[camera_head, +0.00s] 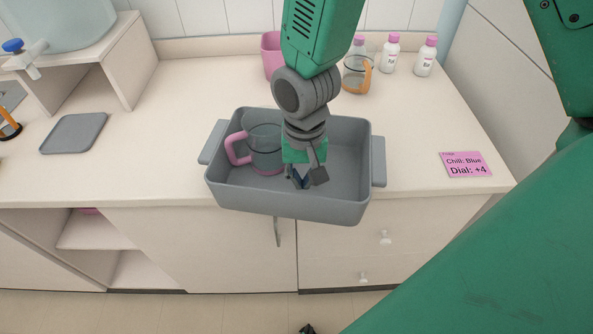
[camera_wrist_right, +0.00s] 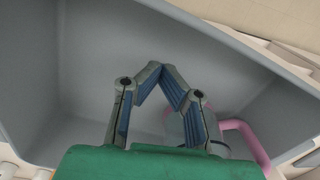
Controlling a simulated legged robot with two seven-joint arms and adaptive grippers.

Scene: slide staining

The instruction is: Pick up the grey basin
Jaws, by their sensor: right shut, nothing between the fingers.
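The grey basin (camera_head: 345,207) has a handle on each short side and sits at the counter's front edge, its near wall showing past that edge. I cannot tell whether it rests on the counter or is raised. A clear jug with a pink handle (camera_head: 238,149) is inside its left half. My right gripper (camera_head: 302,184) points down inside the basin, right of the jug. In the right wrist view its fingertips (camera_wrist_right: 162,70) meet with nothing between them, and the basin's grey wall (camera_wrist_right: 240,65) lies beyond. My left gripper is not in view.
A pink cup (camera_head: 271,55), a glass jug with an orange handle (camera_head: 358,75) and white bottles with pink caps (camera_head: 391,53) stand at the back. A pink card (camera_head: 466,165) lies right, a grey tray (camera_head: 74,133) left. Counter beside the basin is mostly clear.

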